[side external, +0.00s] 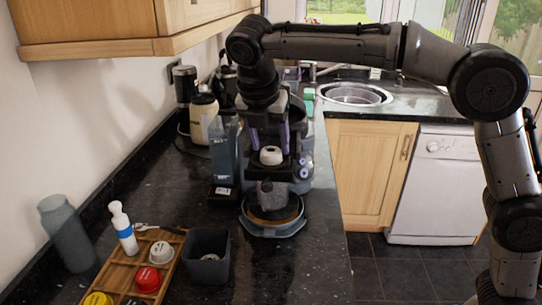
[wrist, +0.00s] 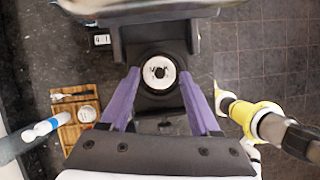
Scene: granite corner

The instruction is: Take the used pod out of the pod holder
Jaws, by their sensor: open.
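The used pod (side external: 271,155), white with dark marks on top, sits in the coffee machine's front. In the wrist view the pod (wrist: 159,72) lies in the round opening of the black pod holder (wrist: 158,99). My gripper (side external: 269,150) points down over the holder, its purple fingers apart, one on each side of the pod. In the wrist view my gripper (wrist: 160,77) is open, with visible space between each finger and the pod. I cannot tell whether the fingertips are level with the pod. The pod's lower part is hidden in the holder.
The coffee machine (side external: 225,150) stands close behind my gripper, its round drip tray (side external: 272,230) below. A dark bin (side external: 207,256), a wooden tray (side external: 122,271) with several pods, a white-and-blue bottle (side external: 124,230) and a grey bottle (side external: 66,236) stand front left.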

